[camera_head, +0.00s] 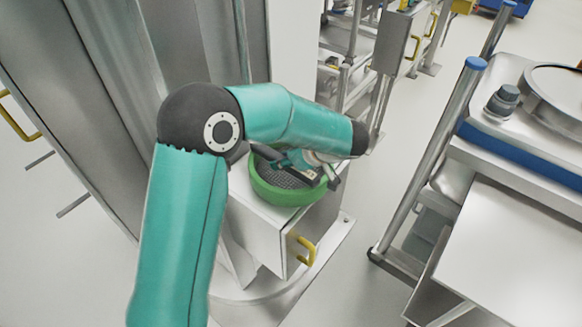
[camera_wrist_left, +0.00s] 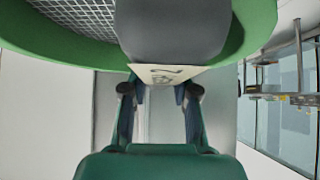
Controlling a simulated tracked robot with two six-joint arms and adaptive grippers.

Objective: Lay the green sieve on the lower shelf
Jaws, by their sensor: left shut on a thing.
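The green sieve (camera_head: 287,197), a round ring with a grey mesh, is over the white box-shaped unit (camera_head: 262,222) in the head view. I cannot tell whether it rests on that unit's top or hangs just above it. My left gripper (camera_head: 325,178) is at the sieve's right side, shut on it, partly hidden by my arm. In the left wrist view the sieve's green rim (camera_wrist_left: 75,48) and mesh fill the top. A dark grey part and a pale label with markings sit at the fingers (camera_wrist_left: 160,92). I cannot identify the lower shelf with certainty.
The white unit has a yellow handle (camera_head: 306,250) on its front. A tall metal cabinet stands behind my arm. At right, a bench (camera_head: 520,235) with a metal post (camera_head: 430,160) carries a round metal vessel (camera_head: 555,95) and a dark cap (camera_head: 503,100). Open floor lies between them.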

